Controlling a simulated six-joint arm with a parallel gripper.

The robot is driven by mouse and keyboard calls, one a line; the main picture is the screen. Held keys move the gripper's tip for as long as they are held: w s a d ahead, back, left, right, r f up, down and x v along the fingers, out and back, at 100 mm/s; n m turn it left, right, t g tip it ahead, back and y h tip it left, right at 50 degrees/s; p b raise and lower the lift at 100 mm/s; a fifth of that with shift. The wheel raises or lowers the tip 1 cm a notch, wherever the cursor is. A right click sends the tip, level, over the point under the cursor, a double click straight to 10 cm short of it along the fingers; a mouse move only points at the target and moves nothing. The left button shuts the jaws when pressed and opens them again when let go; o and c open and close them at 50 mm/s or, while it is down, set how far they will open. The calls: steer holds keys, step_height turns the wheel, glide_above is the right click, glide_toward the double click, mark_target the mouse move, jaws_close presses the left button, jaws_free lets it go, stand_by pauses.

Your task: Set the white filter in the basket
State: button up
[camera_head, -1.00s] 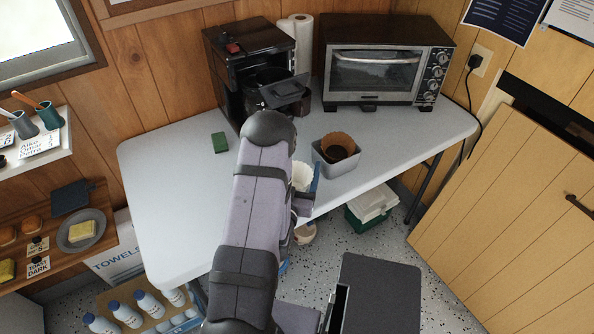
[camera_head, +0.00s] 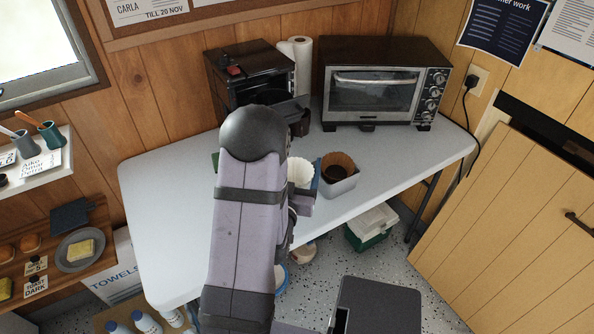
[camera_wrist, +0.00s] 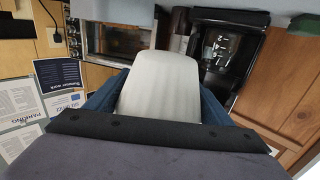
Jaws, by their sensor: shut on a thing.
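The white filter (camera_head: 301,171) is a pale fluted cup, partly hidden by my arm in the head view. In the wrist view the white filter (camera_wrist: 160,88) fills the space between the two blue fingers of my gripper (camera_wrist: 160,104), which is shut on it. In the head view one blue finger of my gripper (camera_head: 315,183) shows beside the filter. The black coffee maker (camera_head: 229,85) stands at the back of the table. A dark part juts from its front, perhaps the basket (camera_head: 287,109); my arm hides much of it, and I cannot see inside.
A grey metal tin (camera_head: 342,187) holding brown filters (camera_head: 338,163) stands just right of my gripper. A toaster oven (camera_head: 378,88) and a paper towel roll (camera_head: 299,58) stand at the back. The white table (camera_head: 160,215) is clear on the left.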

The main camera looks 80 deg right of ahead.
steer(key=shift+r, duration=0.25)
